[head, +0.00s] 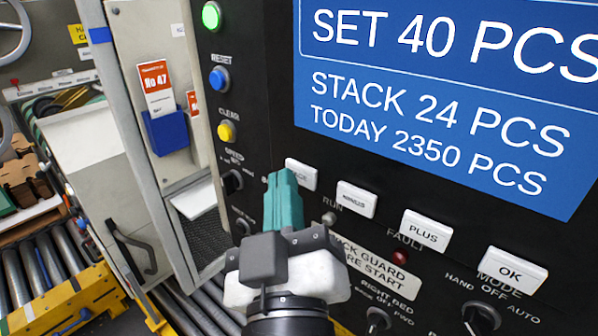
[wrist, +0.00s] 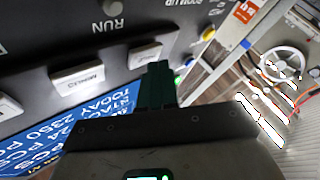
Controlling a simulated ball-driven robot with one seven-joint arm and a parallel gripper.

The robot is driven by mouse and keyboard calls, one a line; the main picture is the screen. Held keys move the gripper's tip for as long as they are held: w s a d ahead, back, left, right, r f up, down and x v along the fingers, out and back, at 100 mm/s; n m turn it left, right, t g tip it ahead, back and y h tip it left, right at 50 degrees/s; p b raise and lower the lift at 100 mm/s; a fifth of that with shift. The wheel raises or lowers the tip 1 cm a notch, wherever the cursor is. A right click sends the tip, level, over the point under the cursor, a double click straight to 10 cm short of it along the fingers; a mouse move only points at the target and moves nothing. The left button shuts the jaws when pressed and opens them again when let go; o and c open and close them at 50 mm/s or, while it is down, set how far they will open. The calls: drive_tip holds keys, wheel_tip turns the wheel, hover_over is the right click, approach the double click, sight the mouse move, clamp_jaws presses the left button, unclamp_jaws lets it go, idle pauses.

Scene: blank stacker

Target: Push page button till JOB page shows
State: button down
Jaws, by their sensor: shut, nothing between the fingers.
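The black control panel carries a row of white buttons under a blue screen (head: 450,105). The screen reads SET 40 PCS, STACK 24 PCS and TODAY 2350 PCS; its top is cut off, so no page title shows. The page button (head: 303,172) is the leftmost, its label partly covered by my gripper (head: 283,178). My gripper's teal fingers are shut and empty, with their tips just left of that button in the head view. In the wrist view the page button (wrist: 144,56) lies beside the fingertips (wrist: 157,68). I cannot tell whether they touch it.
The minus button (head: 356,200), plus button (head: 425,230) and OK button (head: 515,269) continue to the right. A lit green button (head: 211,16), blue reset button (head: 219,79) and yellow clear button (head: 226,131) run down the panel's left side. Knobs sit below.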

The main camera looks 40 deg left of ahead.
drive_tip(key=shift+w, duration=0.35)
idle(0.5)
drive_tip(key=shift+s, duration=0.8)
drive_tip(key=shift+s+a+b, duration=0.2)
drive_tip(key=shift+s+b, duration=0.5)
drive_tip(key=shift+s, duration=1.8)
idle(0.4)
